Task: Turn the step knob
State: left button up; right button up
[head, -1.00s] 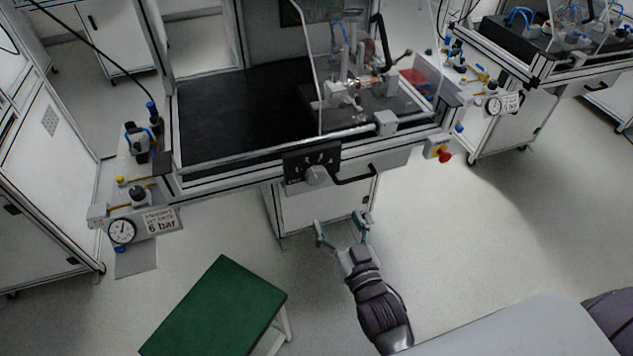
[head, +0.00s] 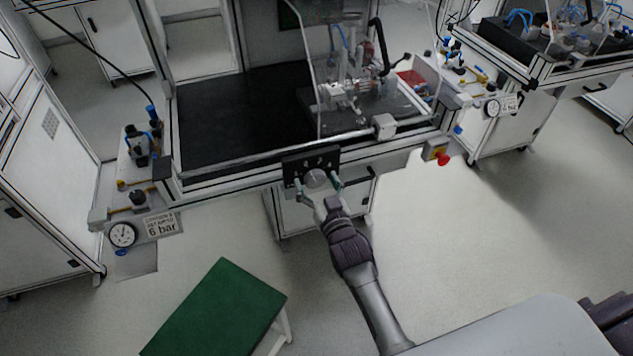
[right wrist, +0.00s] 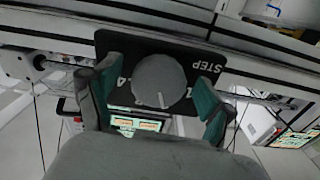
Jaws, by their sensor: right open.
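The step knob (head: 316,179) is a round grey dial on a black panel (head: 296,160) at the front edge of the workstation. In the right wrist view the knob (right wrist: 158,80) has a white pointer line and the panel (right wrist: 205,52) is marked "STEP". My right gripper (head: 318,186) is open, with one green-padded finger on each side of the knob. In the right wrist view, gaps show between the gripper's fingers (right wrist: 156,90) and the knob, with the left finger nearer the panel's edge. The left gripper is not in view.
A black door handle (head: 357,180) is just right of the panel. A red emergency button (head: 443,159) is on the workstation's right corner. A green-topped stool (head: 215,308) stands at lower left. Pressure gauges (head: 123,234) sit at the sides. The floor at right is clear.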

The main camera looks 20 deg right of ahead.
jog(key=c, duration=1.2)
jog(key=shift+o, duration=0.2)
jog(key=shift+n, duration=0.3)
jog(key=n, duration=0.3)
jog(key=shift+n+p, duration=0.3)
jog(key=shift+p, duration=0.1)
jog(key=n, duration=0.4)
jog(key=shift+d+n, duration=0.15)
jog(key=shift+n, duration=0.25)
jog(key=o, duration=1.2)
jog(key=shift+c, duration=0.2)
jog(key=shift+s, duration=0.1)
